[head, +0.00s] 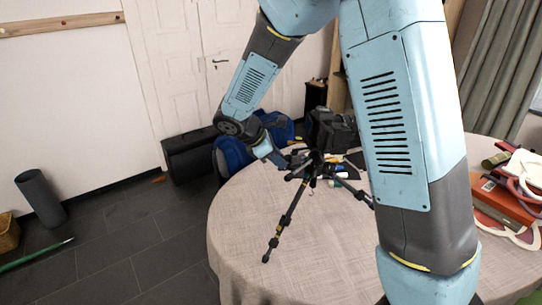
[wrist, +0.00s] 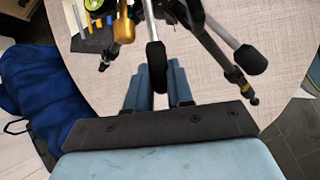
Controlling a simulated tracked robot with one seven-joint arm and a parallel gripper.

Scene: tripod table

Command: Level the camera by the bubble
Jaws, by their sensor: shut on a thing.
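A black tripod (head: 287,220) stands on the round table with its legs spread. In the head view my gripper (head: 279,160) is at the tripod's top, on its left side. In the wrist view my gripper (wrist: 161,72) has its two blue fingers around a black handle (wrist: 155,54), and is shut on it. A gold knob (wrist: 123,30) is left of the handle. A small yellow-green round part (wrist: 103,7), perhaps the bubble level, is at the top edge, partly cut off. I cannot make out the bubble or the camera clearly.
The table (head: 240,240) has a pale cloth, clear at its front left. Small items (head: 345,174) lie behind the tripod. Books (head: 505,200) lie at the right.

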